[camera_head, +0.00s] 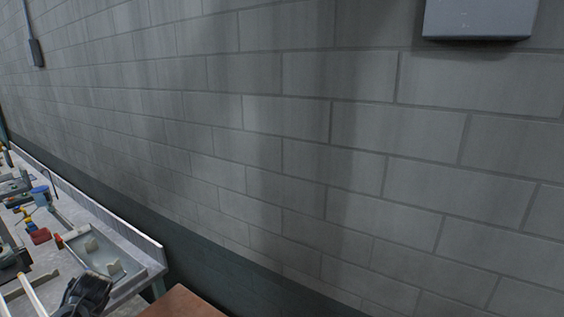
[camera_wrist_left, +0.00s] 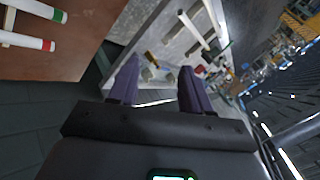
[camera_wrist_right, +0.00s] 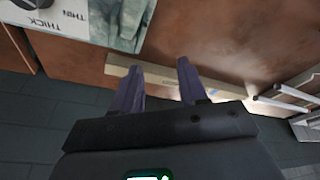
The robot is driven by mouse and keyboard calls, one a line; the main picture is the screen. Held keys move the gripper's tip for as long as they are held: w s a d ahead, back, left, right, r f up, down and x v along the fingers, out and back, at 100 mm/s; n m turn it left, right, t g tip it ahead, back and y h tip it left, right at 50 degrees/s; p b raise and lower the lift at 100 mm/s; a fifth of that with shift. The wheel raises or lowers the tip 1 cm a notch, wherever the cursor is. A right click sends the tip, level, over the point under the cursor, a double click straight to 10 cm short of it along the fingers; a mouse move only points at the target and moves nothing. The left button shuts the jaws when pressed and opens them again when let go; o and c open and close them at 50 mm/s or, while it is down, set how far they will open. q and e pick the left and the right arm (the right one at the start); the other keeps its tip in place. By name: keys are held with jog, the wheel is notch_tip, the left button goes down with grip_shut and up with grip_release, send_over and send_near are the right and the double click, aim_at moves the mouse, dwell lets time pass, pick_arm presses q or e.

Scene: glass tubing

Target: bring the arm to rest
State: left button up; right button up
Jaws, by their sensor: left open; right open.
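My left gripper (camera_wrist_left: 158,72) shows in the left wrist view with its two purple fingers apart and nothing between them. It hangs in the air, with a brown tabletop to the left and a grey bench behind. My right gripper (camera_wrist_right: 159,68) shows in the right wrist view, also open and empty. Its fingers stand in front of a pale wooden strip (camera_wrist_right: 210,88) along the brown table; I cannot tell the gap.
White tubes with green and red ends (camera_wrist_left: 30,42) lie on the brown table (camera_wrist_left: 75,60). A card marked THICK and THIN (camera_wrist_right: 72,20) and pale rods (camera_wrist_right: 285,100) show in the right wrist view. A grey bench (camera_head: 150,252) holds clutter below a block wall (camera_head: 300,140).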

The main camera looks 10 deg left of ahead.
pick_arm(q)
jog(key=s+d+f+m+t+h, duration=0.1)
jog(key=s+d+f+m+h, duration=0.15)
jog(key=d+f, duration=0.8)
jog(key=s+d+f+m+h, duration=0.1)
jog(key=s+d+f, duration=0.2)
jog(key=s+d, duration=0.5)
jog(key=s+d+f+m+h, duration=0.15)
jog(key=s+d+f, duration=0.3)
jog(key=d, duration=0.75)
jog(key=s+d+r+n+h, duration=0.1)
jog(key=s+d+r+h, duration=0.1)
jog(key=s+d, duration=0.45)
jog(key=s+d+r+h, duration=0.2)
jog(key=s+d+r, duration=0.15)
jog(key=s, duration=0.55)
notch_tip(320, 180, up, 15)
jog(key=p, duration=1.6)
jog(key=shift+w+d+y, duration=0.2)
jog(key=shift+w+y, duration=0.1)
jog(key=shift+w, duration=0.1)
